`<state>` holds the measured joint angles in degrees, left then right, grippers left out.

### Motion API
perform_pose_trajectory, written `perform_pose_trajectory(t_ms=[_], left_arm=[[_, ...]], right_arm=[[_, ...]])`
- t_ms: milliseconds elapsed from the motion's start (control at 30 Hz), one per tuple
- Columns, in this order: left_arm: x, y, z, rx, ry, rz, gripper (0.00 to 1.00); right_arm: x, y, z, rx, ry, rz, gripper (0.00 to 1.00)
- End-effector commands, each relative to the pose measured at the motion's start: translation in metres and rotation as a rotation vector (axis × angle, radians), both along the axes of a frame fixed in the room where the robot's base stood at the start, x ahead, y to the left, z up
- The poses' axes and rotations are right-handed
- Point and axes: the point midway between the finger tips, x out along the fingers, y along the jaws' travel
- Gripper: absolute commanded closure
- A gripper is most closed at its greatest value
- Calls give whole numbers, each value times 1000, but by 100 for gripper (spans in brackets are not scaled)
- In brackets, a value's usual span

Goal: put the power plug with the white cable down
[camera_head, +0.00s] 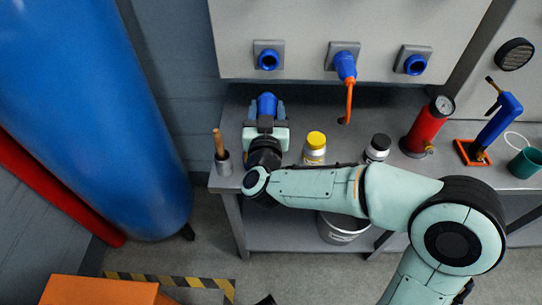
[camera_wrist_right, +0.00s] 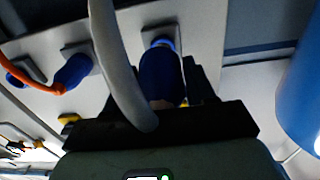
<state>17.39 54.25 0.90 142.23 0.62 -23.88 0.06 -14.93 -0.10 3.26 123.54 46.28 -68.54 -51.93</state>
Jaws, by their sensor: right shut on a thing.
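The power plug is blue; its tip (camera_head: 266,103) shows just beyond my right gripper (camera_head: 265,114) in the head view. The right gripper is shut on the plug, in front of the wall panel's left socket and over the bench's back left part. In the right wrist view the blue plug body (camera_wrist_right: 160,76) sits between the dark fingers, with the thick white cable (camera_wrist_right: 118,70) curving in front. The head view hides the cable behind the gripper and arm. I cannot tell whether the plug touches the bench.
The panel's left socket (camera_head: 268,60) and right socket (camera_head: 415,64) are empty. A blue plug with an orange cable (camera_head: 345,68) is in the middle one.

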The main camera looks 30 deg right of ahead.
Motion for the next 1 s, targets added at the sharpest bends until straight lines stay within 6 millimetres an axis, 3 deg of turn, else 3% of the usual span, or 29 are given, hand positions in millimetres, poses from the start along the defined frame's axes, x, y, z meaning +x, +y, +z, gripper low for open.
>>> perform_pose_trajectory(t_ms=[33,100,300,633,833,1000], left_arm=[[1,0,-6,0,-4,0,51],[3,0,-11,1,-11,2,51],[9,0,-22,4,-31,7,51],[18,3,-30,13,-55,15,51],[30,9,-42,30,-90,29,51],[34,10,-42,35,-100,33,51]], right_arm=[[0,0,-20,-3,7,0,94],[0,-1,-39,-2,7,-1,94],[0,0,-87,-2,5,-1,94],[0,-1,-116,0,1,-1,94],[0,0,-147,-1,3,-1,94],[0,0,-151,1,-3,0,94]])
